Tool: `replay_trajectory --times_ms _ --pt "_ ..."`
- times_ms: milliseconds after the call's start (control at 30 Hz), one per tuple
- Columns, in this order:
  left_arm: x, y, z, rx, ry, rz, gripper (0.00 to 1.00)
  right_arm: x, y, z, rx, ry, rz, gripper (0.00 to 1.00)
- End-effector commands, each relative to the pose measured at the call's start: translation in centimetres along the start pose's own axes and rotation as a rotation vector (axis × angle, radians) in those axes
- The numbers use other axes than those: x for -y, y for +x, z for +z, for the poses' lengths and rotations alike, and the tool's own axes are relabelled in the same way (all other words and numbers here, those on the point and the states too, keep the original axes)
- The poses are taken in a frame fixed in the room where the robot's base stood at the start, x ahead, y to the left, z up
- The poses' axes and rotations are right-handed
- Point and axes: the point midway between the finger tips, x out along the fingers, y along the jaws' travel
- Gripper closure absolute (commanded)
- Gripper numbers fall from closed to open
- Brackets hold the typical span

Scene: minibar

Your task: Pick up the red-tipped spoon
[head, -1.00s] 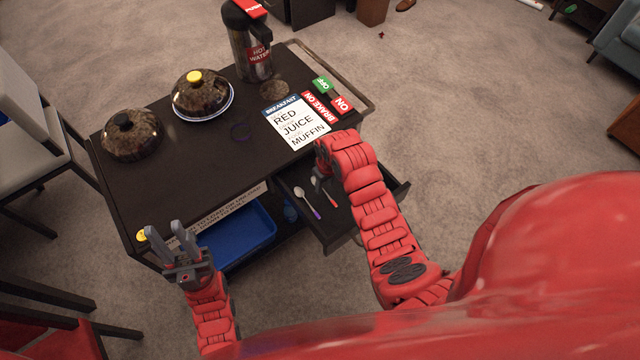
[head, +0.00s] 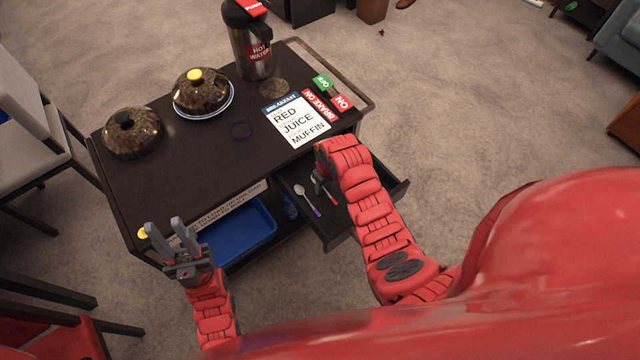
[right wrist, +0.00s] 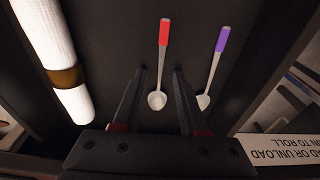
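The red-tipped spoon (right wrist: 161,62) lies in the open drawer (head: 334,230). In the right wrist view its bowl sits between my right gripper's two fingers and its red handle end points away. My right gripper (right wrist: 155,85) is open and empty, over the spoon. In the head view the red tip (head: 331,199) shows and the rest is partly hidden by my right gripper (head: 318,185). A purple-tipped spoon (right wrist: 215,62) lies beside it, just outside one finger. My left gripper (head: 168,232) is open and empty at the cart's front left corner.
A rolled white napkin (right wrist: 55,45) with a brown band lies in the drawer. The drawer walls are close around. On the black cart top (head: 190,150) stand two domed covers (head: 131,134) (head: 196,90), a hot water flask (head: 250,45) and a breakfast card (head: 296,120). A blue tray (head: 240,235) sits below.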

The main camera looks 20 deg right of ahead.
Motion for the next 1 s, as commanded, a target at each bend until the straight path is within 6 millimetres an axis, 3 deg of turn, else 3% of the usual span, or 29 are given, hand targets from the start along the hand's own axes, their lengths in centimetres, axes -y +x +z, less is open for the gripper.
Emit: replay_trajectory --times_ms 33,200,667,867,1000 --pt "0.0 0.0 0.0 0.000 0.000 0.000 0.65 0.0 0.0 0.0 0.001 0.000 0.001 0.70" --pt "0.0 0.0 0.0 0.000 0.000 0.000 0.65 0.0 0.0 0.0 0.001 0.000 0.001 1.00" --pt "0.0 0.1 0.0 0.000 0.000 0.000 0.65 0.0 -0.1 0.0 0.001 0.000 0.000 1.00" --pt "0.0 0.1 0.0 0.000 0.000 0.000 0.65 0.0 -0.7 -0.1 0.000 0.000 -0.001 1.00" --pt "0.0 -0.4 0.1 0.000 0.000 0.000 0.65 -0.1 -2.1 -0.4 -0.005 0.000 0.001 1.00"
